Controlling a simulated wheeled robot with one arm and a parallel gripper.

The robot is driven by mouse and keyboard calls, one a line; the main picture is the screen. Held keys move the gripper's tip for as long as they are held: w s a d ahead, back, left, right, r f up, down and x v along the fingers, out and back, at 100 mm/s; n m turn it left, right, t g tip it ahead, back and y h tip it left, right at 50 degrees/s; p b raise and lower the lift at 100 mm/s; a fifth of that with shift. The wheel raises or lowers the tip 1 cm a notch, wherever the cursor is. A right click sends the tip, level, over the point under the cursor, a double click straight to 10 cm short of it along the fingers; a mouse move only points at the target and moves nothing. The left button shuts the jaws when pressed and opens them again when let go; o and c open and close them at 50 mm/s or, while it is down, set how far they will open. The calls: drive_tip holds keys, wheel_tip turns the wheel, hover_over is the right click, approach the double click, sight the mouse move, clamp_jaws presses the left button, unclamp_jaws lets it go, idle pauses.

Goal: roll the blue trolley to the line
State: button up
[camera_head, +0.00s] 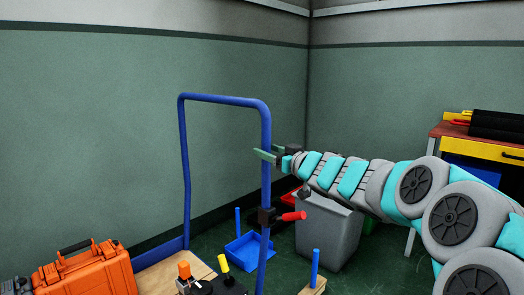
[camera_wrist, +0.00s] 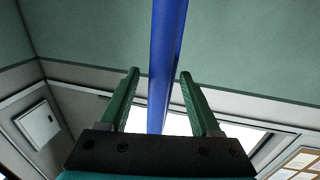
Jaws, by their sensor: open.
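The blue trolley shows in the head view as a tall blue tube handle (camera_head: 225,99) rising from a wooden deck (camera_head: 165,275). A black clamp with a red grip (camera_head: 292,216) is fixed on the handle's right upright. My gripper (camera_head: 266,155) is at the upper part of that right upright. In the wrist view the blue upright (camera_wrist: 167,60) runs between the two green fingers of my gripper (camera_wrist: 157,88). The fingers are open, with a gap on each side of the tube. The line is not in view.
An orange case (camera_head: 88,272) and small tools are at the trolley deck. A blue tray (camera_head: 246,248) and a grey bin (camera_head: 328,232) stand on the floor behind. A workbench (camera_head: 480,145) is at the right. Green walls close off the back.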

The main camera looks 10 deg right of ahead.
drive_tip(key=shift+x, duration=2.35)
clamp_jaws()
